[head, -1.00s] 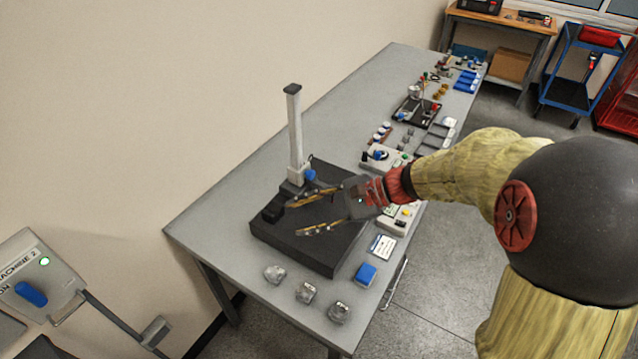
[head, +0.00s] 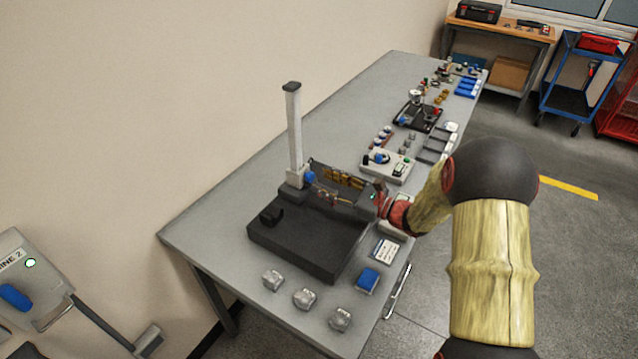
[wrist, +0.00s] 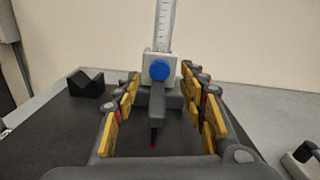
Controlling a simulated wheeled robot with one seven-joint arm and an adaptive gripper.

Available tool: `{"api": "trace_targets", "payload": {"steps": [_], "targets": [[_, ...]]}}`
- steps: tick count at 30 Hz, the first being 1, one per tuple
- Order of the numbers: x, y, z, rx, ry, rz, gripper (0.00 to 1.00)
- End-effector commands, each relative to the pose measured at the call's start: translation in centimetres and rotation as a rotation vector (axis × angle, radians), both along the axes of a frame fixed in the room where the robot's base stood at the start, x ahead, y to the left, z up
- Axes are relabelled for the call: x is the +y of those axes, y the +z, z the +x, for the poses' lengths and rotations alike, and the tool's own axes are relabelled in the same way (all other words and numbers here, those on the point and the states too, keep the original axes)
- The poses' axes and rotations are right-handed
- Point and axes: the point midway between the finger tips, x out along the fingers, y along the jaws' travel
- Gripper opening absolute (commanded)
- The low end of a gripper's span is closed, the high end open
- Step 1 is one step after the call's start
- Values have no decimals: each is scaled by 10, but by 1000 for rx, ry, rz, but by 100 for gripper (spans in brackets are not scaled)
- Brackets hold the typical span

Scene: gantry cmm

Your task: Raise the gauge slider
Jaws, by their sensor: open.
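The height gauge has a pale upright column (head: 294,125) with a scale, standing at the back of a black plate (head: 290,245). Its slider (wrist: 147,68) is a white block with a blue knob (wrist: 159,70), low on the column; the knob also shows in the head view (head: 309,178). A dark grey arm (wrist: 158,98) juts from the slider toward me, with a thin red-tipped point below it. My gripper (head: 318,182) is open in front of the slider. In the wrist view its yellow-padded fingers (wrist: 161,88) lie either side of the grey arm, with visible gaps.
A black V-block (wrist: 86,84) sits on the plate, left of the fingers. Several grey blocks (head: 304,299) and a blue block (head: 368,279) lie along the table's near end. A control box (head: 386,166) and other fixtures stand farther right along the table (head: 215,215).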

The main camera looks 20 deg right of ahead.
Motion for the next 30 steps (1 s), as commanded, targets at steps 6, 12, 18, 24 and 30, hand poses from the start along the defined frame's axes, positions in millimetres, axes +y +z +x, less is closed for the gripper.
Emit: {"api": "trace_targets", "payload": {"steps": [6,12,18,24,30], "targets": [[16,-1,16,1,2,-1,42],[19,0,19,1,1,-1,42],[18,0,19,1,1,-1,39],[18,0,19,1,1,-1,27],[18,0,19,1,1,-1,16]]}}
